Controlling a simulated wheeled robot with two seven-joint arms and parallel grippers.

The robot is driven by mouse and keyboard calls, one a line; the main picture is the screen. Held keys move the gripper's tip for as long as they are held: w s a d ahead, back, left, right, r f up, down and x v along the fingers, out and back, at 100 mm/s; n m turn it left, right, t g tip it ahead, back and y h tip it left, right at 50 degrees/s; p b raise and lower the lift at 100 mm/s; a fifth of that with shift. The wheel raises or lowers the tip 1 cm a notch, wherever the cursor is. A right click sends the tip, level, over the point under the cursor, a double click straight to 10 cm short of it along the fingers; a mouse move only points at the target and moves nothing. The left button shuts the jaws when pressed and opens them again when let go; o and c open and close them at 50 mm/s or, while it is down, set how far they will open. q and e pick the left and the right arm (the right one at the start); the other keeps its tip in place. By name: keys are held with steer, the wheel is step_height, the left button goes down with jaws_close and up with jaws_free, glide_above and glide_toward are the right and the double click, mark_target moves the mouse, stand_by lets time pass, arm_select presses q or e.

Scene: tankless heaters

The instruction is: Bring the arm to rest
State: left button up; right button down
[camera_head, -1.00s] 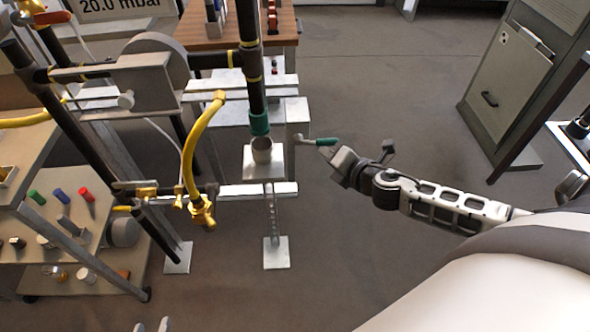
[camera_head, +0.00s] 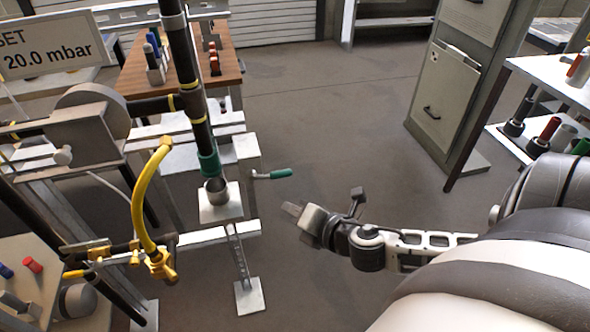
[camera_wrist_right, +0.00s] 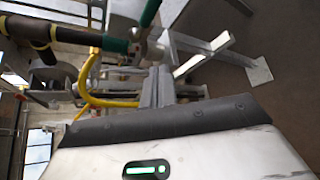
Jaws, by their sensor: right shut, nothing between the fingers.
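My right gripper (camera_head: 291,209) is in the middle of the head view, on the arm that comes in from the right. Its fingers are shut with nothing between them. It is apart from the green-handled lever (camera_head: 280,174), which lies above and left of it in the picture. In the right wrist view the closed fingers (camera_wrist_right: 157,88) point towards the pipe rig. My left gripper is not in view.
The rig's black pipe (camera_head: 190,80), yellow hose (camera_head: 140,195) and steel bracket (camera_head: 220,208) stand left of the gripper. A grey cabinet (camera_head: 447,90) and a white shelf (camera_head: 545,85) stand right. Floor (camera_head: 330,120) between them is clear.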

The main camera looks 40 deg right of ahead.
steer(key=shift+s+a+r, duration=0.15)
steer(key=shift+s+r, duration=0.1)
steer(key=shift+s, duration=0.05)
stand_by(0.4)
